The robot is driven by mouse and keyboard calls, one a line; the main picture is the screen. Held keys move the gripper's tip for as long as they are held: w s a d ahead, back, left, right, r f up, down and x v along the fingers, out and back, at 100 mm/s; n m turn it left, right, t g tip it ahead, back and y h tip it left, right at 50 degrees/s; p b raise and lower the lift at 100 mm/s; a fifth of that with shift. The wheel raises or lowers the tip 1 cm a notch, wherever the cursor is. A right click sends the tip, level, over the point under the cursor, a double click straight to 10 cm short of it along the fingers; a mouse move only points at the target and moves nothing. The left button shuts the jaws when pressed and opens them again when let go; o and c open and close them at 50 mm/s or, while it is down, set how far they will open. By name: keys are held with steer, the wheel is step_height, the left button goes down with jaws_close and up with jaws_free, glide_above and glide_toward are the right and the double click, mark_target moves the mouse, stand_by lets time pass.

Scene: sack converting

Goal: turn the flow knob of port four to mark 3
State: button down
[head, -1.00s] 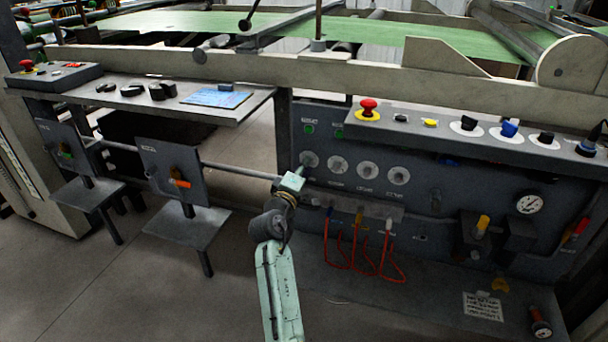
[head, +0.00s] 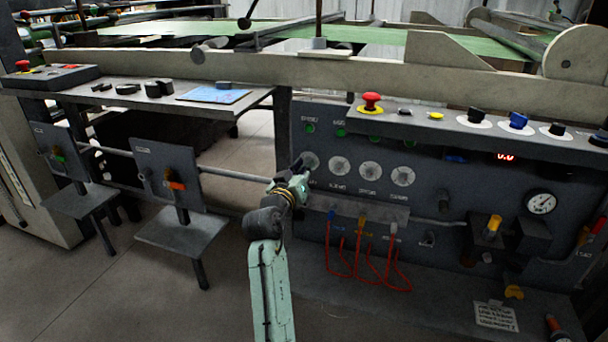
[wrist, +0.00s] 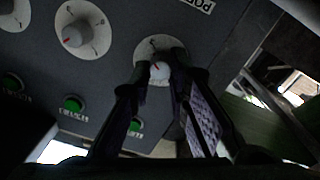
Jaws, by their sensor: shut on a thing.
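A row of several round white dials with flow knobs is on the dark panel. My gripper (head: 302,178) reaches the leftmost dial (head: 309,161) in the head view. In the wrist view my gripper (wrist: 162,76) is shut on a pale flow knob (wrist: 160,71) with a red pointer line, at the end of the row. The fingers cover part of its dial, so the mark under the pointer cannot be read. A label starting "PO" (wrist: 198,4) is cut off, so the port number is not readable. The neighbouring knob (wrist: 73,36) is clear of the fingers.
Green lamps (wrist: 73,103) sit beside the dials in the wrist view. A shelf with a red emergency button (head: 371,101) juts out above the dials. Red hoses (head: 372,262) hang below. A plate with an orange handle (head: 175,184) stands left of my arm.

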mark_target(309, 129)
steer(key=shift+m+b, duration=0.5)
steer(key=shift+m, duration=0.6)
steer(key=c, duration=1.5)
jaws_free()
steer(key=shift+r, duration=0.1)
step_height(309, 129, up, 10)
steer(key=shift+f, duration=0.1)
